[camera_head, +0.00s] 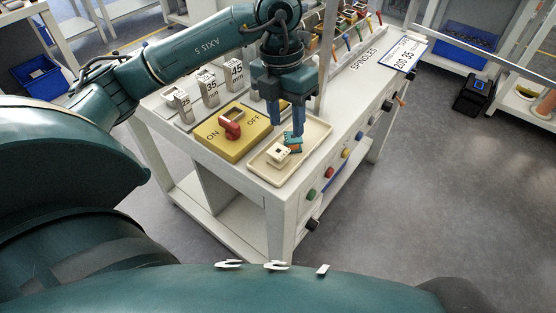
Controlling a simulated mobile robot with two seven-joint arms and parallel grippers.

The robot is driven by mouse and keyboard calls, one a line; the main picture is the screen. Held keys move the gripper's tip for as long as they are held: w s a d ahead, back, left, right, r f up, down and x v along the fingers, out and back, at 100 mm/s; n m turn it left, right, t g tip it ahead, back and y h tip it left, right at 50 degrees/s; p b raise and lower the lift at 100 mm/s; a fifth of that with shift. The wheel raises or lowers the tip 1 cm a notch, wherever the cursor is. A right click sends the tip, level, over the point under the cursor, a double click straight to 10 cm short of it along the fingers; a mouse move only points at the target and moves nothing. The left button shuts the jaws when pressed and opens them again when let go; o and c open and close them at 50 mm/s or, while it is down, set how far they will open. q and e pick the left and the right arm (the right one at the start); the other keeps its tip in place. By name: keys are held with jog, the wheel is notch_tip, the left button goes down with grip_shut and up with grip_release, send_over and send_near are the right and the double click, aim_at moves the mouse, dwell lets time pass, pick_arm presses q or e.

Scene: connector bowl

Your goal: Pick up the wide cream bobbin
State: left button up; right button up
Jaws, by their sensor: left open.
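The wide cream bobbin (278,156) lies in a shallow cream tray (318,130) on the near end of the white workbench. A small teal and orange piece (294,145) is in the same tray, just beyond and to the right of the bobbin. My left gripper (287,129) points down above the far part of the tray, with its blue fingers apart. Its fingers are beyond the cream bobbin and apart from it. One fingertip overlaps the teal piece in the picture; I cannot tell whether they touch. My right gripper is out of view.
A yellow ON/OFF box (245,146) with a red switch (230,124) stands left of the tray. Numbered grey blocks (209,90) stand behind it. A spindle rack (352,30) is at the far end. Coloured knobs (345,153) line the bench's front side.

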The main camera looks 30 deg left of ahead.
pick_arm(q)
jog(key=a+y, duration=0.1)
jog(key=a, duration=0.2)
send_over(277, 152)
jog(key=shift+n, duration=0.4)
notch_tip(277, 152, down, 6)
jog(key=shift+s+r, duration=0.1)
jog(key=shift+f, duration=3.15)
jog(key=c, duration=0.6)
